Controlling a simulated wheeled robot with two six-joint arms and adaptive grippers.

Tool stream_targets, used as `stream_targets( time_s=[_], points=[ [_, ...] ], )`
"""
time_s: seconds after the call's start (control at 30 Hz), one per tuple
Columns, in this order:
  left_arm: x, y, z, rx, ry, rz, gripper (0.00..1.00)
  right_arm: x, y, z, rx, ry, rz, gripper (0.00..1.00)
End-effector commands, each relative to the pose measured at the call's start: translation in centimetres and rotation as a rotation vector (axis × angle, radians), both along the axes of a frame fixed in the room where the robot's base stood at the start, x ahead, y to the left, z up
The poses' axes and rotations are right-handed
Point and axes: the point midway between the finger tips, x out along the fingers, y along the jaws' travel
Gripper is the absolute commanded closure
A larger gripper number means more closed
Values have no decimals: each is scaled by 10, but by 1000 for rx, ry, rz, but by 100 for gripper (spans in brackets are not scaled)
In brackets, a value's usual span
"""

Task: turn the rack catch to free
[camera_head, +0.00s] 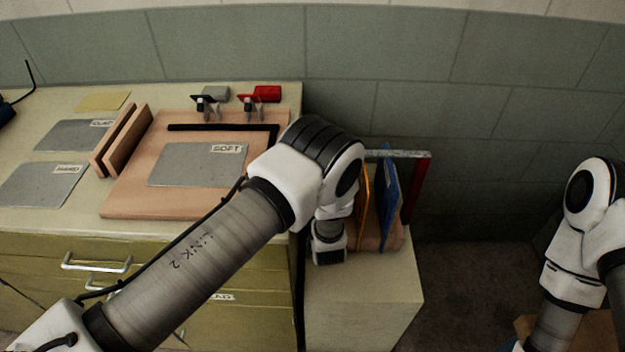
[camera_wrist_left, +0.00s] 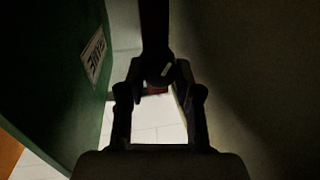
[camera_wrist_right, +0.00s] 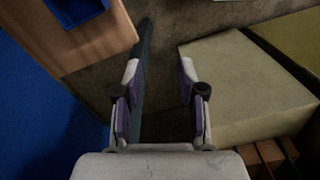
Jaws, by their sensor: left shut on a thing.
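The rack (camera_head: 398,154) stands on the low cabinet at the right, with orange (camera_head: 363,205) and blue (camera_head: 388,200) upright panels and a dark red end piece (camera_head: 416,190). My left arm reaches over to the rack's left side and hides its gripper in the head view. In the left wrist view, my left gripper (camera_wrist_left: 158,78) is closed around a dark bar with a rounded end (camera_wrist_left: 155,40), which looks to be the rack catch. Its turned position cannot be told. My right gripper (camera_wrist_right: 160,75) is open and empty, away from the rack.
A green labelled panel (camera_wrist_left: 55,75) stands close to the left of my left gripper. The workbench (camera_head: 75,222) holds a wooden board (camera_head: 120,200), a sheet labelled SOFT (camera_head: 190,172), other sheets, and grey and red clamps (camera_head: 262,94).

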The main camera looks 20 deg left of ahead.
Motion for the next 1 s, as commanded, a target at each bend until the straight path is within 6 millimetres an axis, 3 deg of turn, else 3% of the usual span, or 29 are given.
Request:
stream_targets(
  time_s=[0.5,1.0],
  points=[
    [-1,1,1,-404,-115,1,100,0,0,13,0,0,0,60],
    [-1,1,1,-533,-152,0,100,0,0,15,0,0,0,60]
  ],
)
